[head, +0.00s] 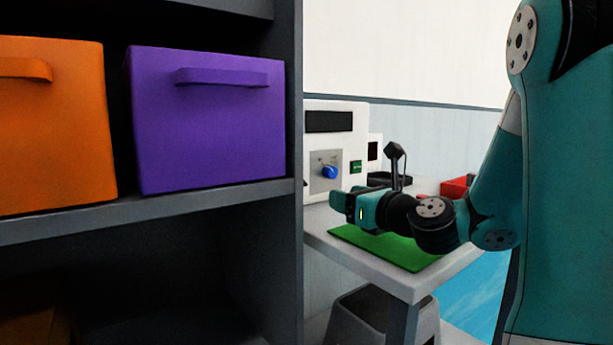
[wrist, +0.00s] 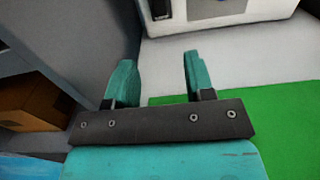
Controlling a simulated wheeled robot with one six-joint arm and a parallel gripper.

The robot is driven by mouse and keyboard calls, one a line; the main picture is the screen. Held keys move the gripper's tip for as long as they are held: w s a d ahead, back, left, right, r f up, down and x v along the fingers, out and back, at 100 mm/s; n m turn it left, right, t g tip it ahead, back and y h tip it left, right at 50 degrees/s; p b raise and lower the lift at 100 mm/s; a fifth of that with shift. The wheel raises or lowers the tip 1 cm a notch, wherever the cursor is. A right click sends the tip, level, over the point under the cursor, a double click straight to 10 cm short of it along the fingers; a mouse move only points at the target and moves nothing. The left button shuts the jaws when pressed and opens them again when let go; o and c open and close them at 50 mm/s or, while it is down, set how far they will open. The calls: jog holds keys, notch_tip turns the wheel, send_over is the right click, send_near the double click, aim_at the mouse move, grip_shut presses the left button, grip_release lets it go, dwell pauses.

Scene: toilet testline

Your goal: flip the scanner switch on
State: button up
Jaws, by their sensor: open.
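A white machine (head: 337,130), likely the scanner, stands at the back of the table against the wall. Its front has a dark display, a blue knob (head: 329,172) on a grey plate, and a small green rocker-like part (head: 356,167) to the right of the knob. I cannot tell which part is the switch or its position. The machine's lower front edge also shows at the top of the wrist view (wrist: 235,14). My gripper (head: 345,205) is above the table in front of the machine, apart from it. In the wrist view its two teal fingers (wrist: 158,62) are spread with nothing between them.
A grey shelf (head: 297,120) with orange (head: 50,130) and purple (head: 210,130) bins stands close on the left. A green mat (head: 385,247) lies on the table (head: 400,280) under my arm. A red bin (head: 455,187) and a dark stand (head: 394,152) are further right.

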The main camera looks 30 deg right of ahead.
aim_at(305, 183)
jog(key=w+p, duration=0.1)
jog(key=p, duration=0.1)
jog(key=w+r+p, duration=0.1)
jog(key=shift+a+p, duration=0.1)
jog(key=shift+p, duration=0.25)
jog(key=shift+w+f+p, duration=0.2)
jog(key=shift+w+p, duration=0.3)
jog(key=shift+p, duration=0.7)
jog(key=w+p, duration=0.4)
jog(key=w, duration=0.1)
jog(key=w+p, duration=0.4)
jog(key=w, duration=0.1)
jog(key=shift+w+a+f, duration=0.2)
jog(key=shift+w, duration=0.2)
jog(key=shift+w+f, duration=0.1)
jog(key=shift+w, duration=0.3)
jog(key=shift+c, duration=0.2)
grip_shut()
jog(key=shift+d+p, duration=0.1)
jog(key=shift+p, duration=0.3)
